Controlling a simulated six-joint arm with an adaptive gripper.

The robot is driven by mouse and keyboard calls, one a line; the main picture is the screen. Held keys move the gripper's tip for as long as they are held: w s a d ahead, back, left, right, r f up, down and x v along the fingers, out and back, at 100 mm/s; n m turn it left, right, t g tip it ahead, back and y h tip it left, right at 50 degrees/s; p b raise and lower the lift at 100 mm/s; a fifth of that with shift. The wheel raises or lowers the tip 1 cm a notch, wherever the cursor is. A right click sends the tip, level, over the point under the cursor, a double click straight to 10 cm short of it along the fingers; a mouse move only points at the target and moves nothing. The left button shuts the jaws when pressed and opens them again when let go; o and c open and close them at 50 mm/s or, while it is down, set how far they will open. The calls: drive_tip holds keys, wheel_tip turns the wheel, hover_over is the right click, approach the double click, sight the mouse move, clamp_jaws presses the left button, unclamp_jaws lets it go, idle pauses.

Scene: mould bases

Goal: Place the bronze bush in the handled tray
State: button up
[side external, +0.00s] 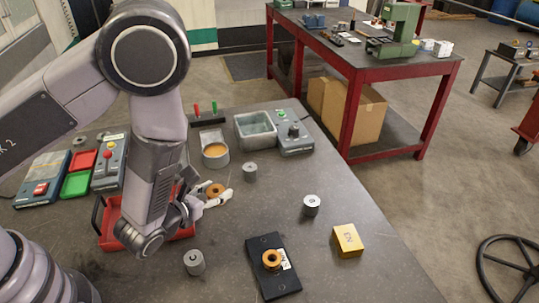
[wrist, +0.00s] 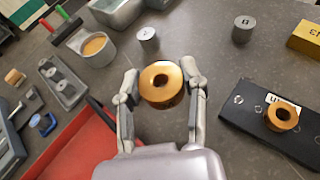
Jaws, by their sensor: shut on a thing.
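A bronze bush (side external: 215,189) with a central hole is between the fingers of my gripper (side external: 213,194), which is shut on it. The wrist view shows this bush (wrist: 162,97) between the two fingertips (wrist: 163,84), hole facing the camera. How high it is above the table is hard to tell. A red tray with a dark handle (side external: 108,236) lies to the left, partly hidden behind my arm; its red floor (wrist: 82,150) fills the lower left of the wrist view. A second bronze bush (side external: 271,260) sits on a black mould base (side external: 278,285), also at right in the wrist view (wrist: 282,116).
Grey cylinders (side external: 311,205), (side external: 194,262) and (side external: 250,172) stand on the table. A yellow block (side external: 347,240) is at right. A round cup with orange contents (side external: 215,154), a grey bin (side external: 256,130) and control boxes (side external: 295,138) stand behind. Bare table lies between the cylinders.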

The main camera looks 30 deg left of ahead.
drive_tip(key=s+a+f+n+g+y, duration=0.1)
drive_tip(key=s+a+f+n+y, duration=0.1)
drive_tip(key=a, duration=0.4)
drive_tip(key=s+a+f+n+g+y, duration=0.1)
drive_tip(key=s+a+f+n+y, duration=0.1)
drive_tip(key=a, duration=0.4)
drive_tip(key=s+a+f+n+g+y, duration=0.1)
drive_tip(key=s+a+f+n+y, duration=0.1)
drive_tip(key=a+f+n+y, duration=0.1)
drive_tip(key=shift+s+a+f+n+g+y, duration=0.1)
drive_tip(key=shift+a+f+n+g+y, duration=0.1)
drive_tip(key=shift+a+n+y, duration=0.4)
drive_tip(key=shift+s+a+f+n+g+y, duration=0.1)
drive_tip(key=shift+a+f+n+g+y, duration=0.15)
drive_tip(key=shift+a+y, duration=0.5)
drive_tip(key=shift+a+f, duration=0.1)
drive_tip(key=shift+f, duration=1.9)
drive_tip(key=shift+f, duration=0.1)
drive_tip(key=o, duration=1.2)
drive_tip(key=shift+o, duration=0.2)
